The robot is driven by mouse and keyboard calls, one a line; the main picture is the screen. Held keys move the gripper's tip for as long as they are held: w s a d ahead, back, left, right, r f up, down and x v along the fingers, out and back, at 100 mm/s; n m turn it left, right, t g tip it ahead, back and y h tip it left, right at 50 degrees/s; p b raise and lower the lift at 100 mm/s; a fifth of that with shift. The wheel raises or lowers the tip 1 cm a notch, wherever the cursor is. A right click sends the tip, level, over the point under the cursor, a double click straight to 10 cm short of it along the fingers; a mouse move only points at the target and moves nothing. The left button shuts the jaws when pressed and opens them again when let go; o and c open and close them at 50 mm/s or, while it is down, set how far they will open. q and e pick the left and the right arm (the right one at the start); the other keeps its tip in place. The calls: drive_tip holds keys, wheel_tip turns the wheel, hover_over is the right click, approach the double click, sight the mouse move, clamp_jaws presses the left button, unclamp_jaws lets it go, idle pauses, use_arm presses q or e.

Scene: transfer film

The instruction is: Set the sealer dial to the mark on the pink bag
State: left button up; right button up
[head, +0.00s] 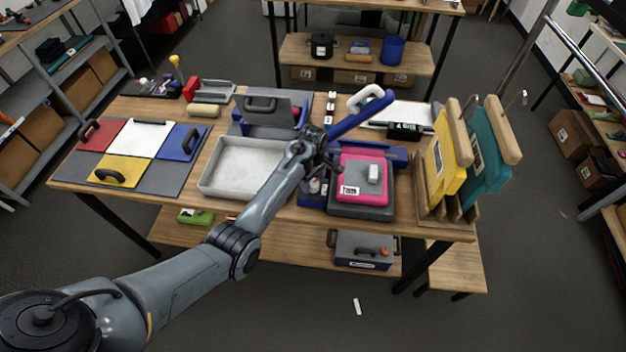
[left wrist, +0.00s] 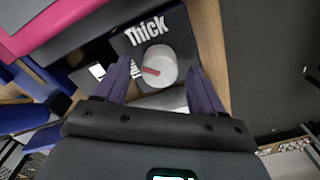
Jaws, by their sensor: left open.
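The pink bag (head: 362,170) lies on a grey slab on the table. Its white label (head: 349,190) has print too small to read. In the left wrist view part of the bag (left wrist: 45,22) shows at the top left. The sealer dial (left wrist: 163,58) is a round white knob with a short red line left of its middle. The word "Thick" is printed on the dark panel (left wrist: 178,28) above it. Other print left of the dial is partly hidden. My left gripper (head: 326,163) is open, its purple fingers on either side of the dial. Contact cannot be told. My right gripper is not in view.
The blue sealer arm (head: 355,117) rises behind my left gripper. A grey tray (head: 232,187) stands left of it. A rack with yellow (head: 447,160) and teal (head: 487,175) bags stands at the right end. Coloured panels (head: 127,172) lie at the left.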

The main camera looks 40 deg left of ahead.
use_arm(q)
drive_tip(key=shift+f, duration=0.15)
drive_tip(key=c, duration=1)
drive_tip(key=shift+r+n+p, duration=0.2)
drive_tip(key=shift+n+p, duration=0.7)
drive_tip(key=shift+p, duration=0.05)
drive_tip(key=shift+c, duration=0.2)
drive_tip(key=shift+n+p, duration=0.7)
drive_tip(key=shift+n, duration=0.5)
drive_tip(key=shift+f+n, duration=0.1)
drive_tip(key=shift+n, duration=1.1)
drive_tip(key=shift+n+p, duration=0.3)
drive_tip(key=shift+n, duration=0.8)
drive_tip(key=o, duration=1)
drive_tip(key=shift+f, duration=0.1)
